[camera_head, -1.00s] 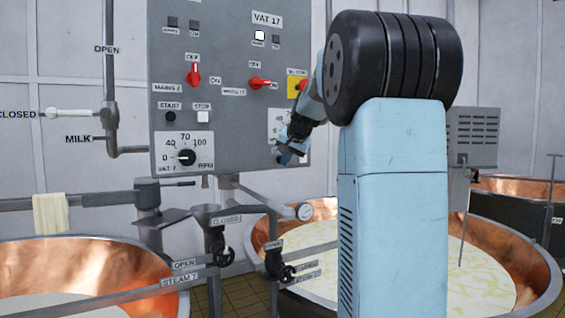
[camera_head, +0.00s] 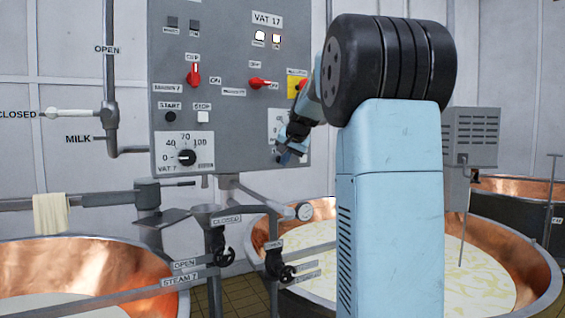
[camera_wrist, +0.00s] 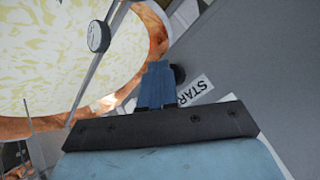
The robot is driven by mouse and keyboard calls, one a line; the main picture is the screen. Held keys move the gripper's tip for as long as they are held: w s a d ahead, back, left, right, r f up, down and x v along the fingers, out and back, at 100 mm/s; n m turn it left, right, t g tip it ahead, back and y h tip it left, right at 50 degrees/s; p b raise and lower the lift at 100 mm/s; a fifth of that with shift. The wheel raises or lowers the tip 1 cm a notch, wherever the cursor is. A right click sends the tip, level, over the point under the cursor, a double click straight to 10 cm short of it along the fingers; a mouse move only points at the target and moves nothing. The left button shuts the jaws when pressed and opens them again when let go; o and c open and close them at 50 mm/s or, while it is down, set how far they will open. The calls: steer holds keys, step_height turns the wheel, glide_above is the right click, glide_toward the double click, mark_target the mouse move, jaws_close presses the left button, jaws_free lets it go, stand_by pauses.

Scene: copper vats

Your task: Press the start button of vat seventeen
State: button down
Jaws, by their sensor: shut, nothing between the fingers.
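The grey control panel (camera_head: 225,120) carries a VAT 17 label (camera_head: 267,18) at its upper right. Two lamps below that label glow white, a left one (camera_head: 259,36) and a right one (camera_head: 276,38). My gripper (camera_head: 286,157) is at the panel's lower right and hides that part in the head view. In the wrist view its blue fingers (camera_wrist: 157,68) are shut and empty. A dark round button (camera_wrist: 180,73) shows just beside the fingertips, partly covered. A START label (camera_wrist: 196,88) lies by it, partly hidden. I cannot tell whether the fingers touch the button.
The left half of the panel has another START button (camera_head: 170,116), a STOP button (camera_head: 203,117) and a VAT 7 dial (camera_head: 187,157). A copper vat (camera_head: 524,262) of pale curd stands below right. Pipes and a black valve handle (camera_head: 288,273) are in front.

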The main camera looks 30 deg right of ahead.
stand_by(0.6)
steer(key=shift+s, duration=0.8)
steer(key=shift+s, duration=0.15)
steer(key=s, duration=0.4)
steer(key=shift+s+d, duration=0.1)
steer(key=shift+s, duration=0.25)
stand_by(0.5)
steer(key=s+a+f+n+g, duration=0.1)
steer(key=s+a+f+n, duration=0.35)
steer(key=s+a, duration=0.95)
steer(key=s+a+f+n+g, duration=0.1)
steer(key=s+a+f+n, duration=0.1)
steer(key=s+f, duration=0.4)
steer(key=s+a+f+n+g, duration=0.1)
steer(key=s+a+f, duration=0.3)
steer(key=s, duration=0.8)
step_height(320, 180, down, 2)
steer(key=shift+a+f+n+y, duration=0.25)
steer(key=shift+n+y, duration=0.05)
steer(key=shift+n, duration=0.05)
